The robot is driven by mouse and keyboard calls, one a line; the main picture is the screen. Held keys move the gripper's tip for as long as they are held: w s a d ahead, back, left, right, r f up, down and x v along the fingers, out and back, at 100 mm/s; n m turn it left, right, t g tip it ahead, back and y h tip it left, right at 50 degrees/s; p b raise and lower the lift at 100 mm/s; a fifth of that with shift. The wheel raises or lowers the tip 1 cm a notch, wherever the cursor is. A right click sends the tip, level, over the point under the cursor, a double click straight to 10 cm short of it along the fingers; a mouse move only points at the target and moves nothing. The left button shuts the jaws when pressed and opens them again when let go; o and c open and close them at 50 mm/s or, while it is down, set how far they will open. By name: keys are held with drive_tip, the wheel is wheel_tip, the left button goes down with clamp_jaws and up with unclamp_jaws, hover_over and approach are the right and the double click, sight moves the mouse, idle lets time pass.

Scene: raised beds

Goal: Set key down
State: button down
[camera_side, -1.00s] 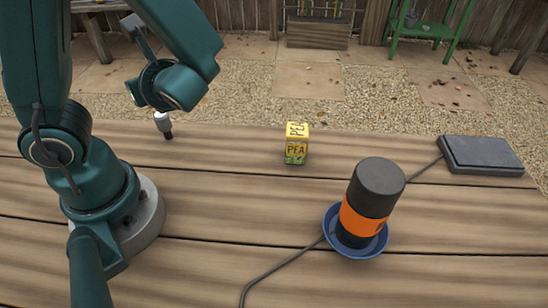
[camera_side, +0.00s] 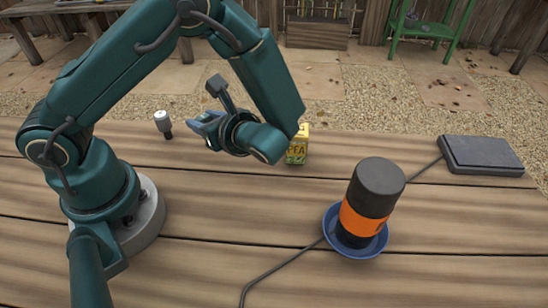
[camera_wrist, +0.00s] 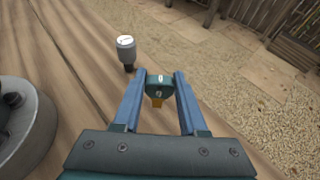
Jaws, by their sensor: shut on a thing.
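My gripper (camera_wrist: 160,78) is shut on the key (camera_wrist: 158,90), which shows in the wrist view between the two blue fingers. Its dark teal head carries pale marks, and a small brass-coloured part shows at the lower end. In the side view my gripper (camera_side: 206,125) is above the back left of the table, pointing left. The key cannot be made out in the side view.
A white-topped cylinder with a dark lower end (camera_side: 163,122) stands just left of my gripper, also in the wrist view (camera_wrist: 126,48). A yellow PEA box (camera_side: 298,150) is partly behind my arm. A black and orange cylinder (camera_side: 366,200) stands in a blue saucer (camera_side: 330,222). A grey flat box (camera_side: 482,155) lies right.

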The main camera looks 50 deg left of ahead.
drive_tip(key=shift+f, duration=0.65)
drive_tip(key=shift+f, duration=0.1)
drive_tip(key=shift+c, duration=2.2)
unclamp_jaws()
drive_tip(key=v, duration=1.1)
drive_tip(key=s+r+n+t+h, duration=0.5)
drive_tip(key=r+n+h, duration=0.3)
drive_tip(key=n+h, duration=0.5)
drive_tip(key=n, duration=0.5)
drive_tip(key=shift+s+a+r+t, duration=0.15)
drive_tip(key=shift+s+r+t, duration=0.05)
drive_tip(key=shift+r+t, duration=0.1)
